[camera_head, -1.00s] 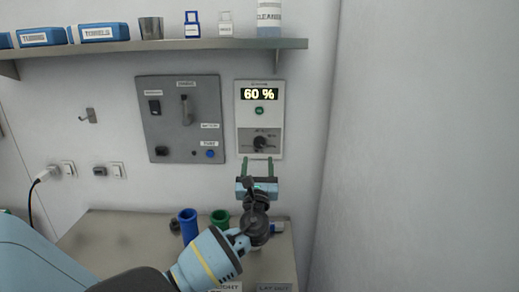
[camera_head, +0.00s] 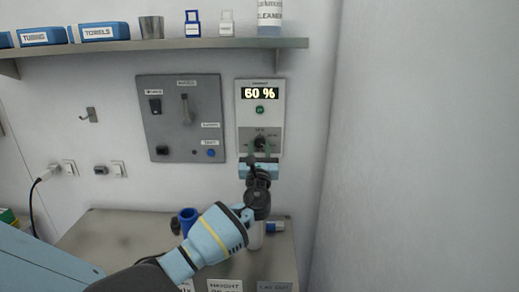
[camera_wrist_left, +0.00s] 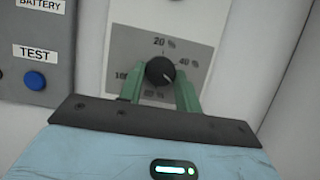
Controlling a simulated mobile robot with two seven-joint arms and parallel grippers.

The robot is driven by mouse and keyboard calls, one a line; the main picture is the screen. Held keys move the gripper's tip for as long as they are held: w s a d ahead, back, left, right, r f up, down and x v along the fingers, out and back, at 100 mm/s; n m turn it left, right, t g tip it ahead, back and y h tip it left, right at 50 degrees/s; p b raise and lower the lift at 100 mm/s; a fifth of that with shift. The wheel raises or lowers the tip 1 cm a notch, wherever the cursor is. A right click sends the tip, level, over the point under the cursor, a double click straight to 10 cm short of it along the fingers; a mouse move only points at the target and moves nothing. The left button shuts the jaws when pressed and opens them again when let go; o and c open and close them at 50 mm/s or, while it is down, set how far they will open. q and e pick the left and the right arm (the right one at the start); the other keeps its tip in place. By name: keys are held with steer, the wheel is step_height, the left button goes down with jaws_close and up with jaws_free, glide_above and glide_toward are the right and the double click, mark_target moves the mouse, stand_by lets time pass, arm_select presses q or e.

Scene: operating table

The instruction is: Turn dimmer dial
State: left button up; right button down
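The dimmer dial (camera_head: 261,143) is a black round knob on the lower part of a white wall panel (camera_head: 244,112). The panel's display (camera_head: 260,93) reads 60 %. My left gripper (camera_head: 261,150) is in front of the dial with its green fingers open. In the left wrist view the dial (camera_wrist_left: 160,71) lies between the two green fingertips (camera_wrist_left: 160,80), with one finger on each side. I cannot tell whether they touch it. Printed percent marks surround the dial; the lowest one is partly hidden. My right gripper is not in view.
A grey panel (camera_head: 170,125) with switches and a blue button is to the left. A shelf (camera_head: 200,44) with blue boxes and bottles runs above. A steel counter (camera_head: 110,235) with a blue cup (camera_head: 188,220) is below. A bare wall is at the right.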

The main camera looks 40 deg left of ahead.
arm_select(q)
steer(key=c, duration=0.4)
steer(key=shift+c, duration=0.2)
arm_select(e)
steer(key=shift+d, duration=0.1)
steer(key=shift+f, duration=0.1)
